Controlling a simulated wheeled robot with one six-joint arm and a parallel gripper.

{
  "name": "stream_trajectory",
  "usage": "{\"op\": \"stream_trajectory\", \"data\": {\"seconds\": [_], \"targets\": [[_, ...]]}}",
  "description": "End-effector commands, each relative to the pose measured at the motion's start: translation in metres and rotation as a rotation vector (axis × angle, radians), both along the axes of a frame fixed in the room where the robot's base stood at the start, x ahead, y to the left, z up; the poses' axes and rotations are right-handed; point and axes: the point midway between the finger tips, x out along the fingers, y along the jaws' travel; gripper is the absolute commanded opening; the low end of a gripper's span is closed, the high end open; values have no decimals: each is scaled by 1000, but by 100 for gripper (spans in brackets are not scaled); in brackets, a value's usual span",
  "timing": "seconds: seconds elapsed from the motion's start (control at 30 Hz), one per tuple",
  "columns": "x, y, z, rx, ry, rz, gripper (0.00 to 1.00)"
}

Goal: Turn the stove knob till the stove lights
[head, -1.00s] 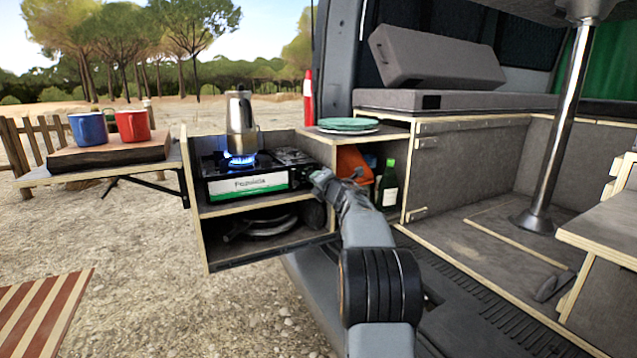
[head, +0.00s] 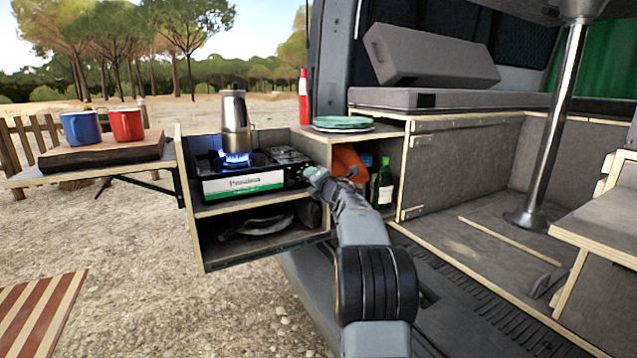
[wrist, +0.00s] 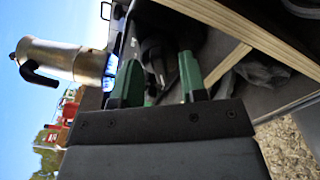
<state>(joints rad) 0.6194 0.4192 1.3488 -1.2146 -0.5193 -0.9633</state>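The camp stove (head: 244,184) is a black box with a white and green label on its front, standing on the upper shelf of the pull-out unit. A blue flame (head: 236,159) burns on it under a steel moka pot (head: 234,110). The pot also shows sideways in the wrist view (wrist: 58,58). My gripper (head: 312,174) is at the stove's right end. In the wrist view its two green fingers (wrist: 158,80) stand apart, with dark parts seen beyond the gap. I cannot make out the knob, or whether the fingers touch it.
Green plates (head: 343,122) lie on the counter to the right, beside a red bottle (head: 303,97). A green bottle (head: 384,183) stands in the compartment below. Blue (head: 82,128) and red mugs (head: 127,124) stand on a board at the left. The unit's side panels flank the stove.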

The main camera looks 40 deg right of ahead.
Motion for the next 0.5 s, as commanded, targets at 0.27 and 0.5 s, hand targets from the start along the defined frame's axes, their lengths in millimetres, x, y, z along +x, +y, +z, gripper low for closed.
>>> {"op": "stream_trajectory", "data": {"seconds": [0.27, 0.5], "targets": [[-39, 4, 2, 0, -2, -3, 39], [-88, 11, 2, 0, -1, -3, 39]]}}
